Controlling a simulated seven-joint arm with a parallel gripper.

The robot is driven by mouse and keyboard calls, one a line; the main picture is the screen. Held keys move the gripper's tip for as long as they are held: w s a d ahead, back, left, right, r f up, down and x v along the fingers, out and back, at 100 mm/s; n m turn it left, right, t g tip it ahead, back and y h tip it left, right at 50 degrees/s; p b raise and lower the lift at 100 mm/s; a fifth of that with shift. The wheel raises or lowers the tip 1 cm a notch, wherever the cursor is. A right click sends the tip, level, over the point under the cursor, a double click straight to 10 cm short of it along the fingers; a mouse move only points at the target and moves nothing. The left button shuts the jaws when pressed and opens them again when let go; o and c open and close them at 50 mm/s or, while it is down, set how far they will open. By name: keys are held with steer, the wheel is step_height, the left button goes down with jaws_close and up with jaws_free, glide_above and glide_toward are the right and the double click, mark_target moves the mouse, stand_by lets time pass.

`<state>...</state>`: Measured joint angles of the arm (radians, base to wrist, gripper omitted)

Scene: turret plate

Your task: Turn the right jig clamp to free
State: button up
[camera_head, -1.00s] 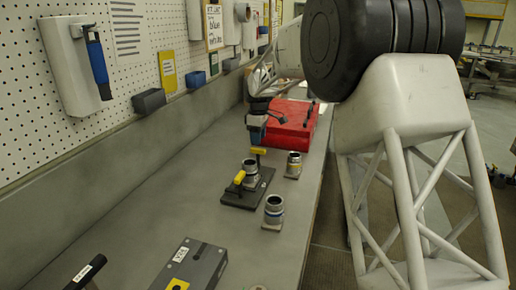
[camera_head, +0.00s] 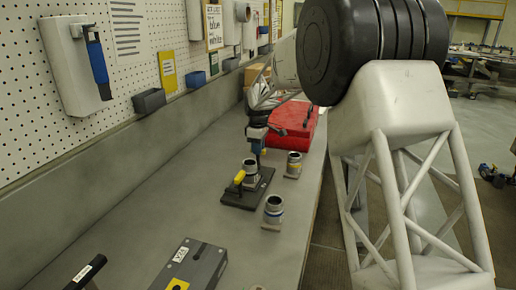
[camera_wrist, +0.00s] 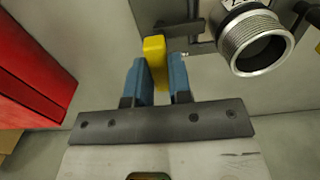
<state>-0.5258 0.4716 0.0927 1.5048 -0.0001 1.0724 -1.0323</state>
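The jig is a dark plate (camera_head: 233,198) on the bench with a metal ring fitting (camera_head: 250,170) on it. The fitting also shows in the wrist view (camera_wrist: 256,42). A near clamp with a yellow handle (camera_head: 239,178) stands at the plate's front left. In the head view my gripper (camera_head: 257,146) is low at the plate's far end and hides that handle.
Two loose ring fittings stand right of the jig, one nearer (camera_head: 272,211) and one farther (camera_head: 293,165). A red case (camera_head: 295,122) lies behind. A dark grey block (camera_head: 192,265) is in front. The bench left of the jig is clear.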

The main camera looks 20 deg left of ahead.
jaws_close()
steer(key=shift+m, duration=0.4)
steer(key=m, duration=0.7)
steer(key=shift+m, duration=0.4)
steer(key=m, duration=0.4)
steer(key=shift+m, duration=0.3)
steer(key=m, duration=0.4)
steer(key=shift+r+m, duration=0.1)
steer(key=shift+m, duration=0.3)
